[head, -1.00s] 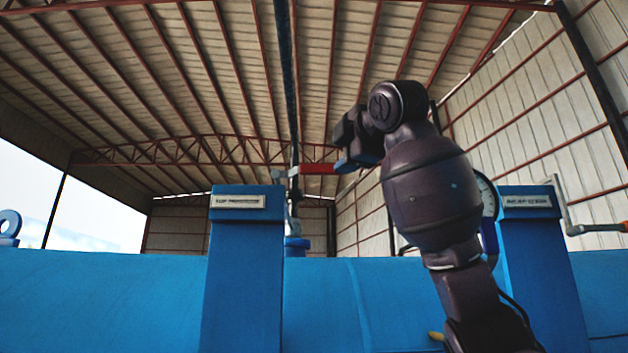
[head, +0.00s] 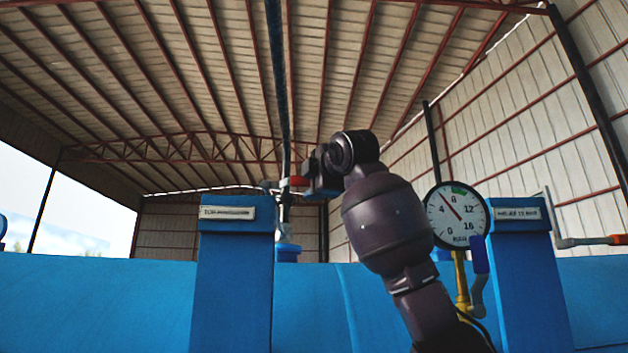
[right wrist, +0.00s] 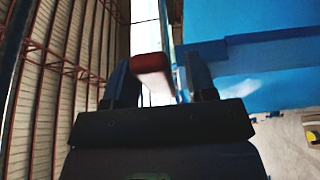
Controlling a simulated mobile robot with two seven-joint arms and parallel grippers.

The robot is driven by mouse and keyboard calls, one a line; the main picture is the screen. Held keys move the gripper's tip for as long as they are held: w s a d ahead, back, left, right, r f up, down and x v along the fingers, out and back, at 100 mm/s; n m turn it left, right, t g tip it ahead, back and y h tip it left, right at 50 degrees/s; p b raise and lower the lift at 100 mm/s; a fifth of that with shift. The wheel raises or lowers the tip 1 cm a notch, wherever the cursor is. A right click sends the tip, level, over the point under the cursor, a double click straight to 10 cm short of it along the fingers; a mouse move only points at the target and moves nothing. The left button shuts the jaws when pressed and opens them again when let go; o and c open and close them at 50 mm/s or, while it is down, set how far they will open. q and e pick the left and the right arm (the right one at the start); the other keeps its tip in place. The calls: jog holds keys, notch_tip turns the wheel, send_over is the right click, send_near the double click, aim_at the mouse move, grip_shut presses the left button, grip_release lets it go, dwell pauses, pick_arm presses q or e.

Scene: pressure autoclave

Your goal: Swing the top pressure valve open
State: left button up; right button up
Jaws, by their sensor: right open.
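The top pressure valve (head: 284,212) stands behind the left blue post, with a thin metal stem and a red-ended handle (head: 298,181). My right gripper (head: 306,181) is at the red end, its arm rising from the lower right. In the right wrist view the red handle end (right wrist: 152,65) lies between the two spread fingers (right wrist: 160,85), nearer the left finger. The gripper is open; whether a finger touches the handle cannot be told. In the head view, my gripper hides part of the handle. My left gripper is not in view.
The left blue post (head: 235,285) carries a label plate (head: 227,213). A round pressure gauge (head: 457,213) on a yellow pipe stands right of my arm. Another blue post (head: 525,285) and an orange-ended lever (head: 600,240) are at the right. The blue vessel (head: 100,300) spans the bottom.

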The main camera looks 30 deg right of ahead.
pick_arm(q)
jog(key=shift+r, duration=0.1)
pick_arm(e)
grip_shut()
jog(key=shift+f, duration=0.1)
